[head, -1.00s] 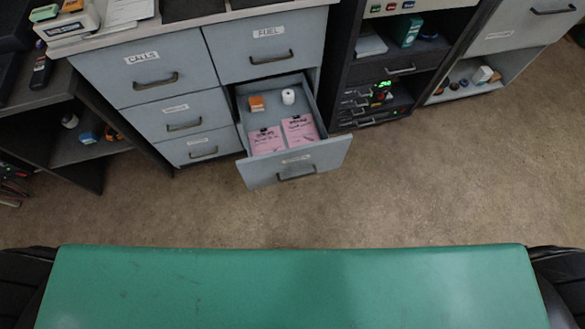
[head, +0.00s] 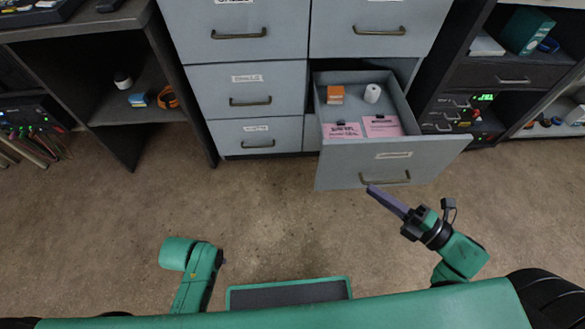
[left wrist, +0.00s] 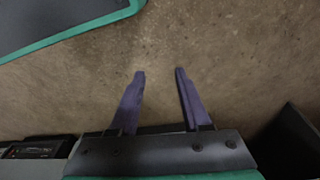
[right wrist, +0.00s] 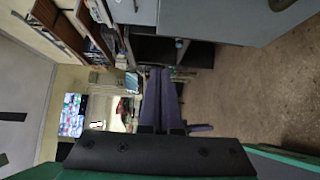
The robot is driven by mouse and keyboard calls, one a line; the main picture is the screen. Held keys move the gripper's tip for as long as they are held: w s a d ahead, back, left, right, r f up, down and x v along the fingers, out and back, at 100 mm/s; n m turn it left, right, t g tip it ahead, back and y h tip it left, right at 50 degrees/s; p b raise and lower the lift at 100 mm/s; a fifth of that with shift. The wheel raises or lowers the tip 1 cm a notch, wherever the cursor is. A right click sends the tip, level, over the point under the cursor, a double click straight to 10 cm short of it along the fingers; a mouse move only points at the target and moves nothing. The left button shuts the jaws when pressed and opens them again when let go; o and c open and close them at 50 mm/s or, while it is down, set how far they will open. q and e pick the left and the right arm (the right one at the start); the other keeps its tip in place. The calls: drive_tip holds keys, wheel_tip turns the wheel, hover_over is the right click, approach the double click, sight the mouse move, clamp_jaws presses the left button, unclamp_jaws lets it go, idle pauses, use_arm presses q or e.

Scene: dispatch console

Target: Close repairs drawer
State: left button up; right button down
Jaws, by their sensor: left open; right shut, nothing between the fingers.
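The open drawer (head: 345,174) juts out from the lower right of the grey cabinet in the head view. Its label is too small to read. It holds pink papers (head: 382,126), an orange box (head: 335,94) and a white roll (head: 372,93). A dark handle (head: 386,178) is on its front. My right gripper (head: 372,190) is shut and empty, its tips just below and left of the handle; I cannot tell if they touch the drawer front. Its fingers (right wrist: 159,88) lie together in the right wrist view. My left gripper (left wrist: 160,75) is open and empty above the floor.
Closed grey drawers (head: 249,90) are left of and above the open one. A dark rack (head: 470,100) stands on the right, a dark shelf unit (head: 140,103) on the left. The brown floor (head: 270,205) before the cabinet is clear.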

drive_tip(key=b, duration=0.2)
approach(329, 146)
drive_tip(key=a, duration=0.3)
drive_tip(key=w, duration=0.1)
drive_tip(key=w+a+b, duration=0.1)
drive_tip(key=w, duration=0.1)
drive_tip(key=shift+w, duration=0.2)
use_arm(q)
wheel_tip(329, 146, up, 9)
drive_tip(key=d, duration=0.1)
drive_tip(key=shift+d+f, duration=0.2)
use_arm(e)
drive_tip(key=shift+w, duration=0.35)
